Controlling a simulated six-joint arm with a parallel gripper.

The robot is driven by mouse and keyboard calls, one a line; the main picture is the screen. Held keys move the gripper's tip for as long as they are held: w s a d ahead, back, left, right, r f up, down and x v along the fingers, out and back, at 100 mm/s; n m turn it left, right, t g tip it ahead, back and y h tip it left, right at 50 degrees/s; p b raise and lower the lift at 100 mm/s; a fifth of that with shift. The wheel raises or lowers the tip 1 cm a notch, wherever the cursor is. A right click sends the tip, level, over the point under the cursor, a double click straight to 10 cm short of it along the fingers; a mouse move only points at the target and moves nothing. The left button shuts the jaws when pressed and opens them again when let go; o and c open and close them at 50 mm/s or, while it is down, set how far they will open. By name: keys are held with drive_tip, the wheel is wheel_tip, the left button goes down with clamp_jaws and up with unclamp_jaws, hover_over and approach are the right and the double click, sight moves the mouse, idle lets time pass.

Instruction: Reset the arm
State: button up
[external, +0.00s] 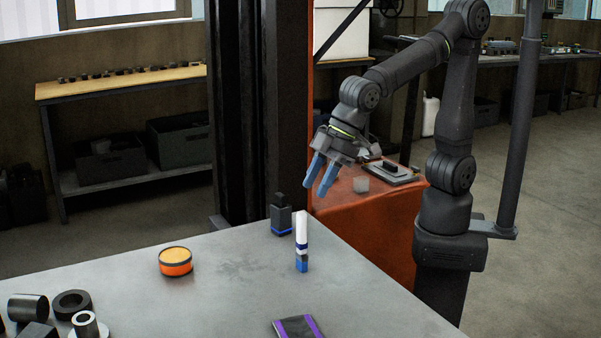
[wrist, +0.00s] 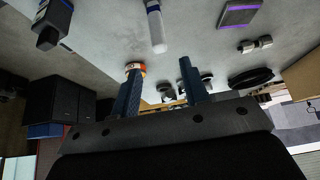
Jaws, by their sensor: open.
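My arm is raised over the far edge of the grey table (external: 225,295), bent at the elbow. My gripper (external: 316,187) has two blue fingers spread apart, with nothing between them. In the external view it hangs above and behind the white and blue marker-like stick (external: 301,240), clear of the table. In the wrist view my gripper (wrist: 160,78) shows both fingers apart, with the table surface and its objects beyond them.
A dark block with a blue base (external: 281,214) stands near the table's far edge. An orange round tin (external: 175,261) sits left of it. A purple-edged dark case (external: 298,327) lies at the front. Several dark metal rings and cylinders (external: 72,303) fill the left corner. The middle is clear.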

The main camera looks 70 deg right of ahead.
sight(298, 213)
drive_tip(key=x, duration=1)
drive_tip(key=shift+f, duration=0.15)
wheel_tip(298, 213, up, 2)
drive_tip(key=shift+r, duration=0.6)
drive_tip(key=shift+f, duration=0.15)
